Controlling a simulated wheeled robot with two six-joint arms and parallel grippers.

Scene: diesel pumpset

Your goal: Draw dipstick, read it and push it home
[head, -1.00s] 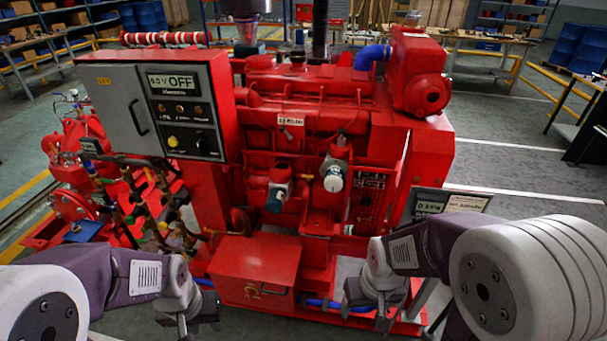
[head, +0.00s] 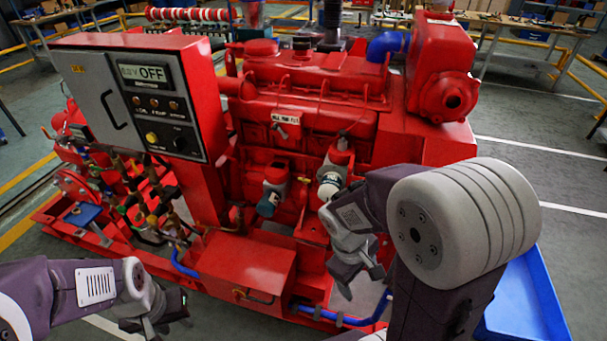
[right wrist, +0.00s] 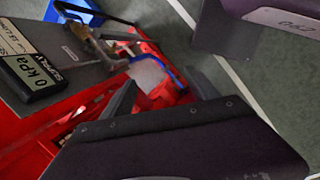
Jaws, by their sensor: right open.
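The red diesel engine (head: 300,95) fills the middle of the head view. I cannot make out the dipstick for certain; a small light fitting (head: 282,133) sits below a white label (head: 285,118) on the engine's side. My right gripper (head: 358,282) is open and empty, in front of the engine's lower right side, pointing down. In the right wrist view its two dark fingers (right wrist: 163,92) stand apart with nothing held between them. My left gripper (head: 152,322) hangs at the lower left, before the red box; its jaw gap is unclear.
A grey control cabinet (head: 130,100) reading OFF stands left of the engine. Two capped filters (head: 272,190) (head: 333,172) protrude from its side. A red box (head: 240,262) sits low in front. A blue tray (head: 525,300) lies at right. A "0 kPa" display (right wrist: 48,72) shows in the wrist view.

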